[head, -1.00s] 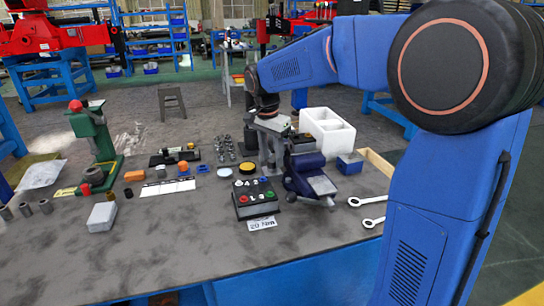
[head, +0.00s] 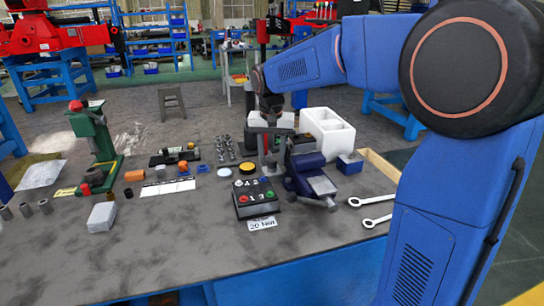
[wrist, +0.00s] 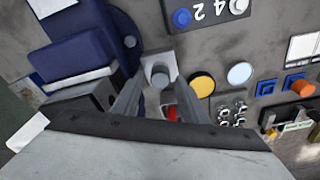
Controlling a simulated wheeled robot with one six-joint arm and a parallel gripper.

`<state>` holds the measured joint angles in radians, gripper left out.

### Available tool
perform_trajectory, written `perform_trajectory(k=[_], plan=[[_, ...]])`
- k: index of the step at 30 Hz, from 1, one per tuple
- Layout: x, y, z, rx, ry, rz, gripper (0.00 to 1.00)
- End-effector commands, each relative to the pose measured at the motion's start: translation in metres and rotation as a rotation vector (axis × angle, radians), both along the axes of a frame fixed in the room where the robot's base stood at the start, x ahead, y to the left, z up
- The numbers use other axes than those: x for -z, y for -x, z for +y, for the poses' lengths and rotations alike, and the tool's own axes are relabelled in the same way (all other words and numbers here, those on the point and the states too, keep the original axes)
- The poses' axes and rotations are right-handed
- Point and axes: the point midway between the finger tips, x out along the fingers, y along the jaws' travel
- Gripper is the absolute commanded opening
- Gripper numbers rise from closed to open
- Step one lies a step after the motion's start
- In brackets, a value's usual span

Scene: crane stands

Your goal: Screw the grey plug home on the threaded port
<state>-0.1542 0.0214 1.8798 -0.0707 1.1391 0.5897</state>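In the wrist view, a grey round plug-like piece (wrist: 160,77) sits at a light grey block, between the fingertips of my gripper (wrist: 159,86). Gaps show between this piece and both fingers, so the gripper looks open around it. I cannot make out the port's thread or how far the plug sits on it. In the head view my gripper (head: 269,140) points down just behind and left of the blue vise (head: 308,177). The plug and port cannot be picked out there. The vise also shows in the wrist view (wrist: 75,48), left of the fingers.
A black button box (head: 255,198) with a "20 Nm" card stands left of the vise. Two spanners (head: 370,201) lie right. A white bin (head: 328,130) stands behind. A green press (head: 98,145) and small parts are at left. The front tabletop is mostly clear.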

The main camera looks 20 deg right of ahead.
Motion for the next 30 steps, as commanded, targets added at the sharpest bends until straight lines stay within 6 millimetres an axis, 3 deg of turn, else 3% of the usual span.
perform_trajectory(k=[13, 28, 30], plan=[[-0.0001, -0.0002, -0.0001, -0.371, 0.0, 0.0, 0.4], [0.0, 0.0001, 0.0001, -0.41, -0.001, 0.0, 0.4], [0.0, 0.0001, 0.0001, -0.41, -0.001, 0.0, 0.25]])
